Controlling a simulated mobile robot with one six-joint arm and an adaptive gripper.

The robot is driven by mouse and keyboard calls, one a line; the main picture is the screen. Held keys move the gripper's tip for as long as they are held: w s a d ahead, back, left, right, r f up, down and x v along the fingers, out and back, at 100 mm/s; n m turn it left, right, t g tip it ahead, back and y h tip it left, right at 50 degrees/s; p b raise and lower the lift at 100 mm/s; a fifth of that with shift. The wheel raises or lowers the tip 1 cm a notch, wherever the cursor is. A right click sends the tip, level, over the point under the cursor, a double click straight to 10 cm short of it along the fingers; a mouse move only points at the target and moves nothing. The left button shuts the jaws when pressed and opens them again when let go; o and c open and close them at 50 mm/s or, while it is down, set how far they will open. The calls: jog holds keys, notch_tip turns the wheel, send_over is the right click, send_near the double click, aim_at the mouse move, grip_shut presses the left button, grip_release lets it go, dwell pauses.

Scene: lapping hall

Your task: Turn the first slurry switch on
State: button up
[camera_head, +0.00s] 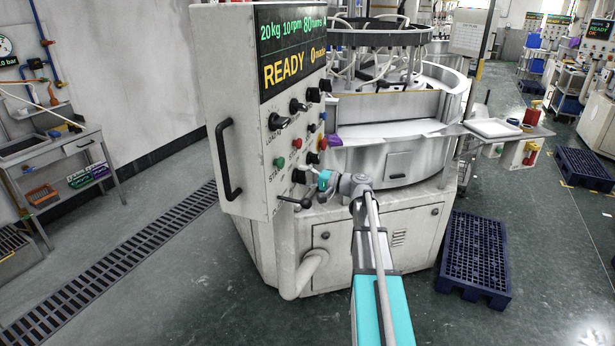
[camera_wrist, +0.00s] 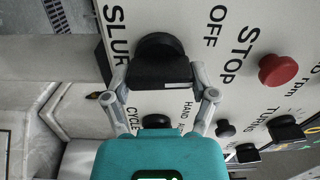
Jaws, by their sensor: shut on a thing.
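The slurry switch is a black rotary knob (camera_wrist: 160,48) with a bar handle. In the wrist view it sits between the lettering "SLUR…" and "OFF" on the pale panel. My gripper (camera_wrist: 161,80) has one finger on each side of the bar and is shut on it. A short white mark shows on the bar's near face. Which setting it points to is unclear, as its other label is not visible. In the head view my gripper (camera_head: 316,178) reaches the lower right of the control panel (camera_head: 236,150) and partly covers the knob (camera_head: 298,177).
A red stop button (camera_wrist: 279,70) and other black knobs (camera_wrist: 284,128) sit close by on the panel. A black lever (camera_head: 293,202) sticks out below my gripper. The panel display (camera_head: 291,45) reads READY. A blue pallet (camera_head: 475,255) lies on the floor at right.

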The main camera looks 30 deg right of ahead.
jog(key=m, duration=0.3)
jog(key=shift+a+m, duration=0.2)
jog(key=shift+m, duration=1.8)
jog(key=o, duration=1)
jog(key=shift+d, duration=0.1)
jog(key=shift+v, duration=5.9)
